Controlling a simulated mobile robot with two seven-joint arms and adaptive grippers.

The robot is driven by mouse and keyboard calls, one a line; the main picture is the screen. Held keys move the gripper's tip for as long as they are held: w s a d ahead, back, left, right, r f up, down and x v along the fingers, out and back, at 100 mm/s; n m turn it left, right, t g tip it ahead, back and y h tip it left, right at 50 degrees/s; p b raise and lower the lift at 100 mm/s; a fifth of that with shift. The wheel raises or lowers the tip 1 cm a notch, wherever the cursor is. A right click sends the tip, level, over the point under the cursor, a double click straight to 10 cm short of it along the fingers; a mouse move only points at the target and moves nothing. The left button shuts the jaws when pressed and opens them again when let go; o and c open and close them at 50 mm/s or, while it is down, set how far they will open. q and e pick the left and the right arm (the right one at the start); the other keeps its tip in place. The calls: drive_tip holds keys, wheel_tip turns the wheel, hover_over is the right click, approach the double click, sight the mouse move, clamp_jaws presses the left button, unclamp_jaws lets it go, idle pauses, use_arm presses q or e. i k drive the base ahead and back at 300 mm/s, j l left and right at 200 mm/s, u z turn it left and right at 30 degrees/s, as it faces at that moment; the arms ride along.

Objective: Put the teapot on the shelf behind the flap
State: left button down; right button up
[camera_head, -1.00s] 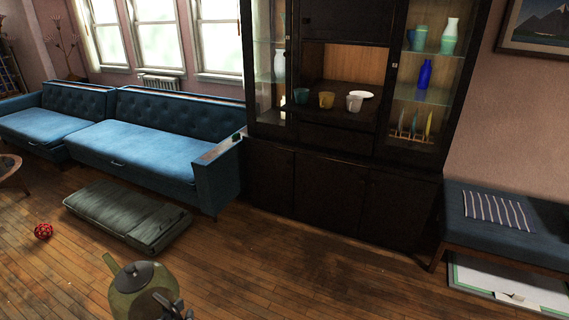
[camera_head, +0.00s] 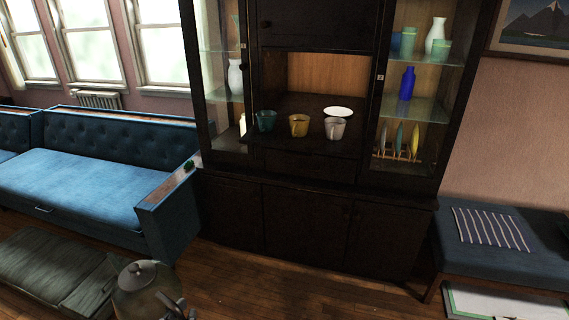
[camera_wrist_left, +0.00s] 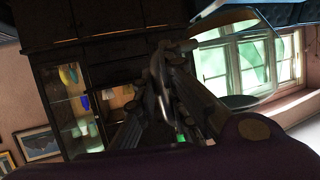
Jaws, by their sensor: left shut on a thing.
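The olive-grey teapot (camera_head: 146,294), with a round lid and knob, is upright at the bottom edge of the head view, its lower part cut off. My left gripper (camera_head: 178,311) is at its right side, shut on it; the exact grip spot is unclear. In the left wrist view my gripper fingers (camera_wrist_left: 165,90) show dark against a tilted view of the cabinet. The dark cabinet (camera_head: 305,220) stands ahead. A dark panel (camera_head: 320,24), which may be the flap, looks closed above an open niche (camera_head: 328,82). No shelf behind it shows. My right gripper is not seen.
Glass-fronted sides hold vases and plates.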

sight(305, 107)
drive_tip(key=i+j+z, duration=0.3)
drive_tip(key=i, duration=0.15)
drive_tip(key=i+j+z, duration=0.15)
drive_tip(key=i+z, duration=0.15)
drive_tip(key=i, duration=0.1)
